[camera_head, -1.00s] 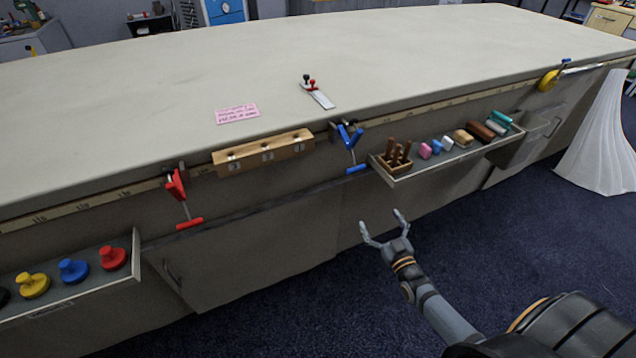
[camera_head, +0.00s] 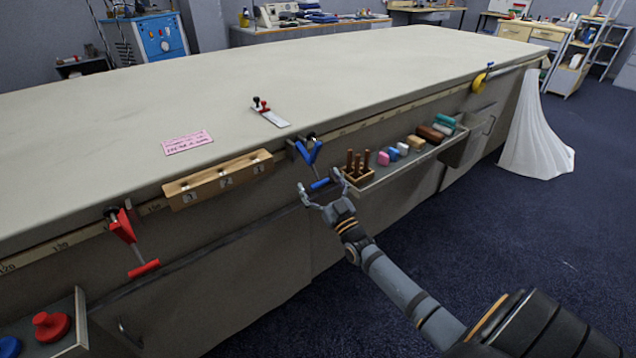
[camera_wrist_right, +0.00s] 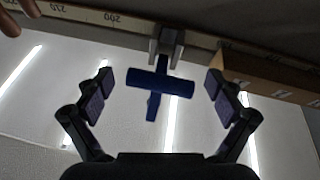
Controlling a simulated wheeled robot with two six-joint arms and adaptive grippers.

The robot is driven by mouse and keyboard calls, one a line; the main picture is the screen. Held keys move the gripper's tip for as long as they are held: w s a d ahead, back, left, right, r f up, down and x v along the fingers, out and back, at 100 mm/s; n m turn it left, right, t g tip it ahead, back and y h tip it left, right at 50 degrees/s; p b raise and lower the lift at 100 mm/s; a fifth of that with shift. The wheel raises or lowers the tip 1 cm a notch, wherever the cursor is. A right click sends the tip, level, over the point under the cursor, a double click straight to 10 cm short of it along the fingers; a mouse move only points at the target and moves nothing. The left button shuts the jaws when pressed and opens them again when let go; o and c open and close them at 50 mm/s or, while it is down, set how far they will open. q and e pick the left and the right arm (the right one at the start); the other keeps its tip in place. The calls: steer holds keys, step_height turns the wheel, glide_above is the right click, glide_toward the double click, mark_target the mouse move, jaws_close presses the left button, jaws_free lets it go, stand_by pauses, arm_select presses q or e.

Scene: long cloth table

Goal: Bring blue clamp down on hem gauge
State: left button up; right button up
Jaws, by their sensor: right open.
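The blue clamp (camera_head: 309,153) hangs on the table's front edge, its blue cross handle (camera_head: 320,184) low on a screw. A small pale metal gauge with a red and a black knob, which looks like the hem gauge (camera_head: 275,118), lies on the tabletop behind the clamp, apart from it. My right gripper (camera_head: 318,190) is open just below the clamp. In the right wrist view, the blue handle (camera_wrist_right: 148,82) shows between the spread fingers of my right gripper (camera_wrist_right: 160,85), touching neither finger. My left gripper is out of view.
A wooden block with numbered slots (camera_head: 218,180) and a red clamp (camera_head: 122,226) are on the table front to the left. A shelf (camera_head: 385,177) with wooden pegs and coloured blocks juts out close on the right. A pink note (camera_head: 187,143) lies on the tabletop.

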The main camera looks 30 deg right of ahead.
steer(key=shift+w+r, duration=0.1)
steer(key=shift+w, duration=0.1)
steer(key=shift+c, duration=0.5)
steer(key=c, duration=1.7)
steer(key=shift+o, duration=0.2)
